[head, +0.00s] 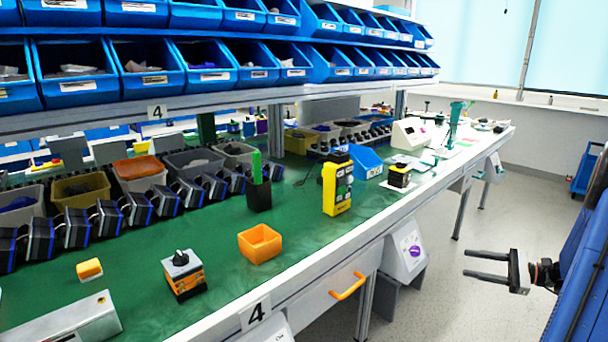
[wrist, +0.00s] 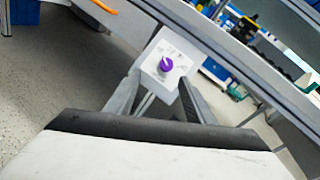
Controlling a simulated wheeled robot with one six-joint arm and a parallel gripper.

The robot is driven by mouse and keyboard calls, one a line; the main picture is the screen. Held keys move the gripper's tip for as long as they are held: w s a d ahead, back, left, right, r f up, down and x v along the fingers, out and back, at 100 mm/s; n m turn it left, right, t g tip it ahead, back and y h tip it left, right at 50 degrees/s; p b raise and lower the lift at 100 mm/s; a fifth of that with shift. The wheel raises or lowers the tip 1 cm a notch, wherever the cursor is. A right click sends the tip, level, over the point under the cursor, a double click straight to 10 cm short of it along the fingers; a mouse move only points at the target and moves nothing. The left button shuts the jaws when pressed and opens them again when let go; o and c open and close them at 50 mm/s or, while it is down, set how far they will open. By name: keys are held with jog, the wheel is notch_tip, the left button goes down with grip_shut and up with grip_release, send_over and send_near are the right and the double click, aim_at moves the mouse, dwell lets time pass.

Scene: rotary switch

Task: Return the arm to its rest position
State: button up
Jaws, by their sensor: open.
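My gripper (head: 487,265) is at the right of the head view, out over the floor beside the workbench. Its two dark fingers point left, spread apart with nothing between them. The rotary switch, a white box with a purple knob (head: 414,251), is mounted under the bench edge, to the left of my gripper and apart from it. In the wrist view the purple knob (wrist: 166,65) shows on the white panel (wrist: 160,72) beyond my fingers, and the fingers do not touch it. Small markings around the knob are too blurred to read.
The green workbench (head: 215,285) fills the left and middle. Its drawer has an orange handle (head: 348,287). An orange bin (head: 260,243), a yellow control box (head: 337,184) and a black-knobbed switch box (head: 183,275) stand on top. The floor (head: 520,215) around my gripper is clear.

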jog(key=s+a+r+n+g+h, duration=0.2)
jog(key=s+a+r+n+g, duration=0.1)
jog(key=a, duration=0.5)
jog(key=s+a+r+n+g+h, duration=0.1)
jog(key=s+a+r+n+g, duration=0.2)
jog(key=a, duration=0.5)
jog(key=s+a+r+n+g+h, duration=0.2)
jog(key=s+a+n, duration=0.15)
jog(key=a, duration=0.55)
jog(key=s+a+r+n+t+h, duration=0.1)
jog(key=s+a+n+h, duration=0.2)
jog(key=s, duration=0.7)
jog(key=s+a+r+n+t+h, duration=0.2)
jog(key=s+n+h, duration=0.4)
jog(key=s, duration=0.4)
jog(key=shift+a+r+n, duration=0.15)
jog(key=shift+a+n, duration=0.35)
jog(key=shift+n, duration=0.35)
